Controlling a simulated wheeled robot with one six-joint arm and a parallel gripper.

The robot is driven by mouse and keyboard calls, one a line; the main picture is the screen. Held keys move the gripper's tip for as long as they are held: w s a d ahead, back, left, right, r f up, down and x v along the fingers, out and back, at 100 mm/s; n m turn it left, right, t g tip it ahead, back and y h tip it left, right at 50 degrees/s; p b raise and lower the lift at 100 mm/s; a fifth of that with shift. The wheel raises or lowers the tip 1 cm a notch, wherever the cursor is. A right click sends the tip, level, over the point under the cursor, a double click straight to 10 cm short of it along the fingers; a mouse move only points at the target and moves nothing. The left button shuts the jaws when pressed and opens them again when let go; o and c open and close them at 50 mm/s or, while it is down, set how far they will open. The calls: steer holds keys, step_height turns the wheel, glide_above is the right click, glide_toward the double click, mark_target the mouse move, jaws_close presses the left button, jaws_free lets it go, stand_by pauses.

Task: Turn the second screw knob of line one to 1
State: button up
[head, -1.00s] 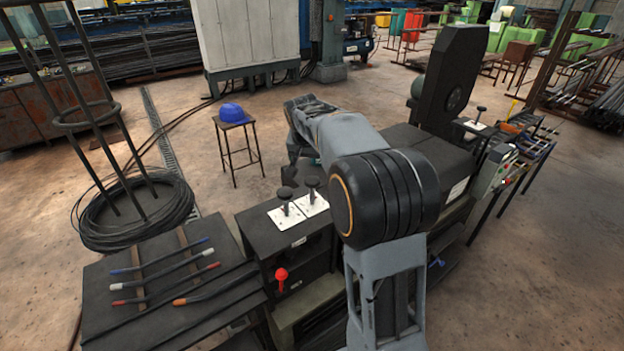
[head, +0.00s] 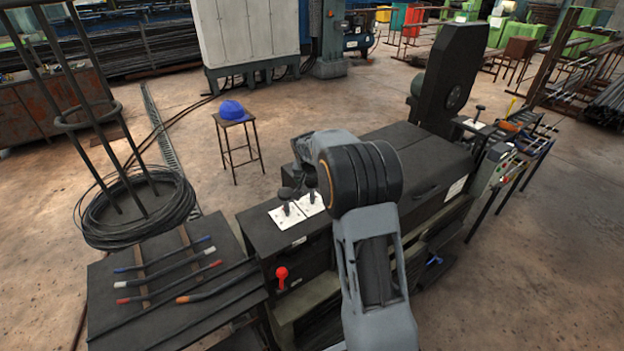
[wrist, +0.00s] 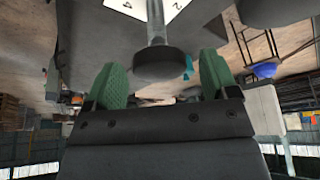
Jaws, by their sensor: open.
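Two dark screw knobs stand on stems on white plates on the dark machine box: a left knob (head: 286,193) on its plate (head: 285,217), and a right knob (head: 310,172) partly covered by my arm, with its plate (head: 310,204). In the wrist view my gripper (wrist: 163,82) is open, its green fingers spread. A round knob (wrist: 165,63) with a pale stem shows at the gap between the fingertips; I cannot tell whether they touch it. A white plate (wrist: 145,8) with a 4 lies behind its stem. My gripper is hidden behind my arm in the head view.
A second large dark round knob (wrist: 270,10) is close by at the upper right of the wrist view. A red-knobbed lever (head: 281,273) is on the box front. A rack with coloured-tipped bars (head: 165,272) is at left. A stool with a blue helmet (head: 231,110) stands behind.

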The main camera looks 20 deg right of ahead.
steer(key=shift+c, duration=0.4)
steer(key=c, duration=0.8)
steer(key=shift+c, duration=0.2)
